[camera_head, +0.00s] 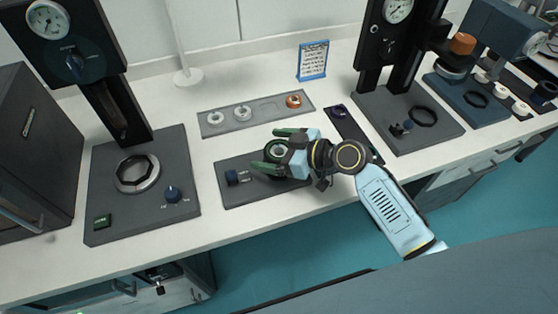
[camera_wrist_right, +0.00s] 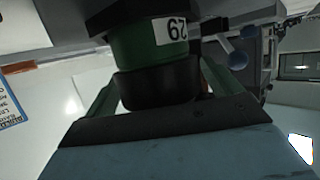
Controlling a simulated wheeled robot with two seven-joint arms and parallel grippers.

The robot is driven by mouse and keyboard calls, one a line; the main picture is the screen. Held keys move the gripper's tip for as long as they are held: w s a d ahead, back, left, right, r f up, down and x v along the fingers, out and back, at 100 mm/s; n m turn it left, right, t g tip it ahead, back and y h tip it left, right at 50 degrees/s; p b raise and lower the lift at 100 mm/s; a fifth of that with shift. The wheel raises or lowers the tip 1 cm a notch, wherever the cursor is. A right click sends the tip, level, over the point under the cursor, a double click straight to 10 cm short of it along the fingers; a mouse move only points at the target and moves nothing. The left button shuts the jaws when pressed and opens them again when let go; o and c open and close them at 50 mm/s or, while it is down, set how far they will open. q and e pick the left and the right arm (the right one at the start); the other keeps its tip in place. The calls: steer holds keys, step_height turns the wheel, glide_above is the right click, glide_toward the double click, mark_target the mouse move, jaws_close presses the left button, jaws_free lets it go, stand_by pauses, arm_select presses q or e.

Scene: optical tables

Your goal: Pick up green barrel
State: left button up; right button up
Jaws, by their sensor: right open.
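The green barrel (camera_head: 277,149) stands on a dark plate with a blue knob, at the middle of the bench. In the wrist view the green barrel (camera_wrist_right: 160,44) has a black lower section and a white label with a number. My right gripper (camera_head: 268,150) is open, with its green fingers on either side of the barrel. In the wrist view the black section sits between the fingers, with no clear grip on it. My arm partly hides the plate. My left gripper is not in view.
A grey tray (camera_head: 225,128) with several ring-shaped parts lies behind the barrel. A dark press stand (camera_head: 110,200) is at the left and another (camera_head: 435,140) at the right. A blue sign (camera_head: 313,60) stands at the back. The front bench edge runs close below the plate.

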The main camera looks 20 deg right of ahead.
steer(key=c, duration=1.1)
steer(key=shift+r, duration=0.1)
